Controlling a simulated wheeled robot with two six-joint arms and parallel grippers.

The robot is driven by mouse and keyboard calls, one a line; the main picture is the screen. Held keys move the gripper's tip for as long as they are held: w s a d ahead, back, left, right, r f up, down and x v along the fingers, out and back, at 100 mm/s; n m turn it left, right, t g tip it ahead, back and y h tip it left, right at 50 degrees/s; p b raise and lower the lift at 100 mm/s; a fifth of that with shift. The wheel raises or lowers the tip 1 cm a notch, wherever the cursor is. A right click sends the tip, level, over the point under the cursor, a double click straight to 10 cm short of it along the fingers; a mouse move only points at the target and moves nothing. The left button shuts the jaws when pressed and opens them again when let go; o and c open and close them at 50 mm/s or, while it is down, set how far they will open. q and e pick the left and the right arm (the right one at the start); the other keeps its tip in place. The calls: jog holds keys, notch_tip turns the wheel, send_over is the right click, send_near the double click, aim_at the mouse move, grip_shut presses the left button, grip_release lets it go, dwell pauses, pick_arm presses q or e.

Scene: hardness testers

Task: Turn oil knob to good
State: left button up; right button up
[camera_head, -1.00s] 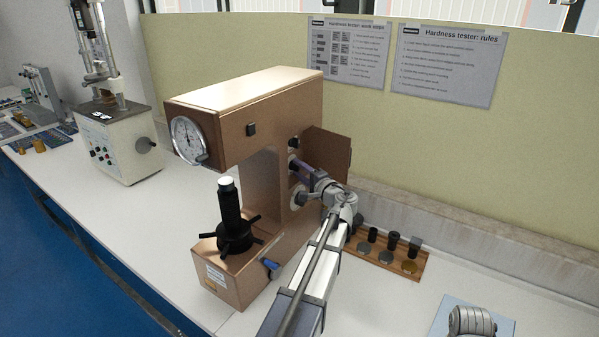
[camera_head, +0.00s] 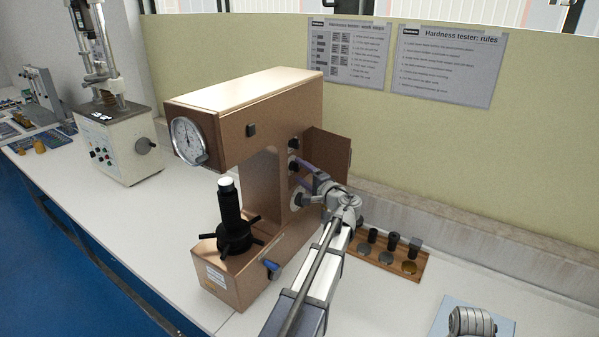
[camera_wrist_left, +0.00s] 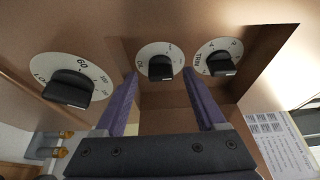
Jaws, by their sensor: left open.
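My left gripper (camera_head: 303,168) is at that side, just off the middle knob (camera_head: 293,167). In the left wrist view, its purple fingers (camera_wrist_left: 165,98) are open, one on each side of the middle black knob (camera_wrist_left: 161,69), with gaps and no visible contact. That knob sits on a white dial with lettering too small to read surely. A second dial knob (camera_wrist_left: 222,63) is to the right. A larger knob (camera_wrist_left: 68,90), marked 60 and 100, is to the left.
The open brown flap (camera_head: 328,155) stands beside the knobs. A wooden block (camera_head: 385,258) with several small pieces lies right of the tester. A black spindle wheel (camera_head: 233,238) and blue lever (camera_head: 271,265) are at its front. Another tester (camera_head: 115,140) stands left.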

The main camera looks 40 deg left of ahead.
pick_arm(q)
jog(key=v, duration=0.6)
jog(key=shift+d, duration=0.25)
jog(key=shift+s, duration=0.1)
jog(key=s+d+f+n+g+h, duration=0.1)
jog(key=s+d+f+g+h, duration=0.1)
jog(key=s+d+f+h, duration=0.55)
jog(key=s+d+f+n+g+h, duration=0.15)
jog(key=s+d+f, duration=0.25)
jog(key=d+f, duration=0.75)
jog(key=s+d+f+m+g+h, duration=0.1)
jog(key=s+d+h, duration=0.2)
jog(key=s+d, duration=0.3)
jog(key=s+d+f+m+g+h, duration=0.1)
jog(key=s+d, duration=0.5)
jog(key=d, duration=0.8)
jog(key=g+h, duration=0.1)
jog(key=h, duration=0.1)
jog(key=shift+s+f+h, duration=0.3)
jog(key=shift+f+h, duration=0.1)
jog(key=shift+c, duration=0.3)
